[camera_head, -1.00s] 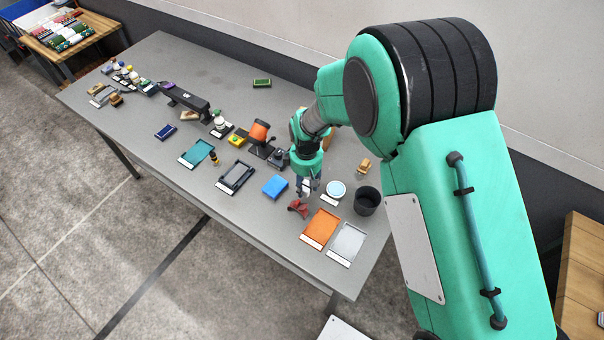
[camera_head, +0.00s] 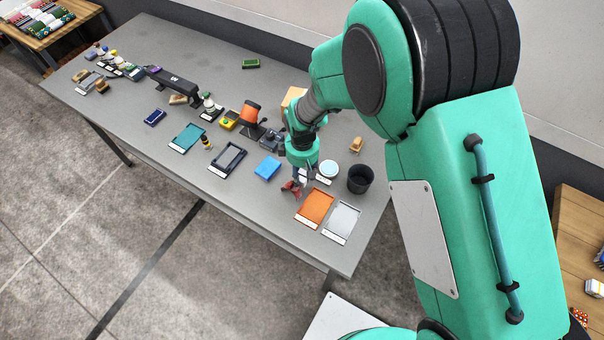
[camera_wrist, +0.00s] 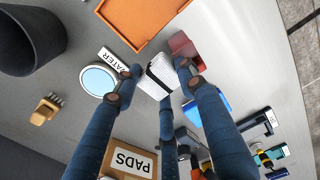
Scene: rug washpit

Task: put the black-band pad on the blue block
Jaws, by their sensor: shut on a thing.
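My gripper (camera_wrist: 157,82) is shut on a small white pad (camera_wrist: 160,72), held between its blue-grey fingers. The blue block (camera_head: 267,168) lies on the grey table, just left of my gripper (camera_head: 302,178) in the head view. In the wrist view the blue block (camera_wrist: 192,113) is partly hidden behind a finger. The pad is apart from the block. In the head view the pad is mostly hidden by the gripper.
A red item (camera_head: 290,188) lies close to my gripper. The round water dish (camera_head: 328,169), black bin (camera_head: 360,179), orange tray (camera_head: 316,207) and light grey tray (camera_head: 342,222) stand to the right. A dark tray (camera_head: 227,158) lies left of the block. A PADS box (camera_wrist: 130,157) is behind.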

